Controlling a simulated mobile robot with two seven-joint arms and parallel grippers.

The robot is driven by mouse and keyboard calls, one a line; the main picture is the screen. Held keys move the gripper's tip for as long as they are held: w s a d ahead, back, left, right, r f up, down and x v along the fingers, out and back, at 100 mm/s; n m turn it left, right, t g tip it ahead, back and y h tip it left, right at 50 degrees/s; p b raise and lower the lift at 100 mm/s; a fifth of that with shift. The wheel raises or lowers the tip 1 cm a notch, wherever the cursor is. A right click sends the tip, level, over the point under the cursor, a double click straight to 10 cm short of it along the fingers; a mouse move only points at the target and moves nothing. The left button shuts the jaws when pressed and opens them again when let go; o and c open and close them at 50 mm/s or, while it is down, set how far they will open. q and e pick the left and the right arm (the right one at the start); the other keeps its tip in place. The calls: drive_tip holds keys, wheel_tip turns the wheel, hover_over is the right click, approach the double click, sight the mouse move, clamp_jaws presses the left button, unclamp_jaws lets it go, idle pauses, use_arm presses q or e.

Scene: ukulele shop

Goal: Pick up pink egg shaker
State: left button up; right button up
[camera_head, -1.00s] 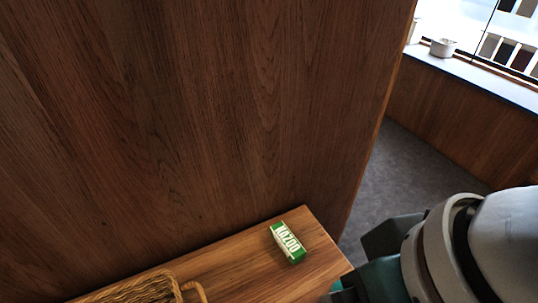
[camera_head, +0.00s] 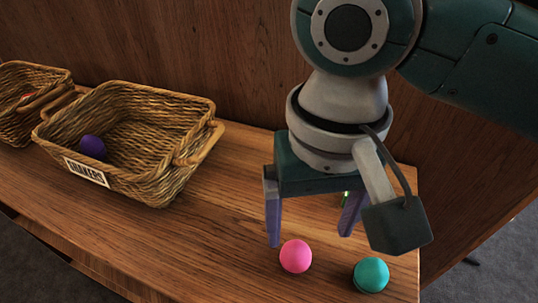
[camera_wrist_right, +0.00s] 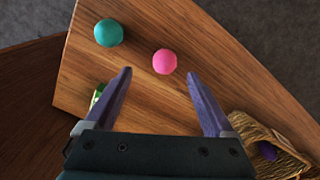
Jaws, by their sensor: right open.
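The pink egg shaker (camera_head: 296,256) lies on the wooden shelf near its front edge. In the right wrist view the pink egg shaker (camera_wrist_right: 164,62) shows just beyond the fingertips, between their lines. My right gripper (camera_head: 308,240) points down over the shelf, open and empty, behind the pink egg in the head view. Its two purple fingers also show spread apart in the right wrist view (camera_wrist_right: 158,72). My left gripper is not in view.
A teal egg (camera_head: 371,275) lies right of the pink one. A wicker basket (camera_head: 150,190) with a purple egg (camera_head: 92,147) stands left; another basket (camera_head: 15,125) is farther left. A green item is mostly hidden behind my gripper. A wood panel (camera_head: 240,60) rises behind.

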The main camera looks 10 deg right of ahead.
sight(298, 246)
wheel_tip(298, 246, down, 4)
drive_tip(key=shift+w+a+r+b, duration=0.1)
drive_tip(key=shift+a+r+b, duration=0.1)
drive_tip(key=shift+b, duration=0.1)
drive_tip(key=f, duration=0.1)
drive_tip(key=f+b, duration=0.1)
drive_tip(key=f, duration=0.2)
drive_tip(key=shift+w+a+f, duration=0.25)
drive_tip(key=shift+w, duration=0.05)
drive_tip(key=shift+f, duration=0.45)
clamp_jaws()
drive_tip(key=shift+r, duration=0.15)
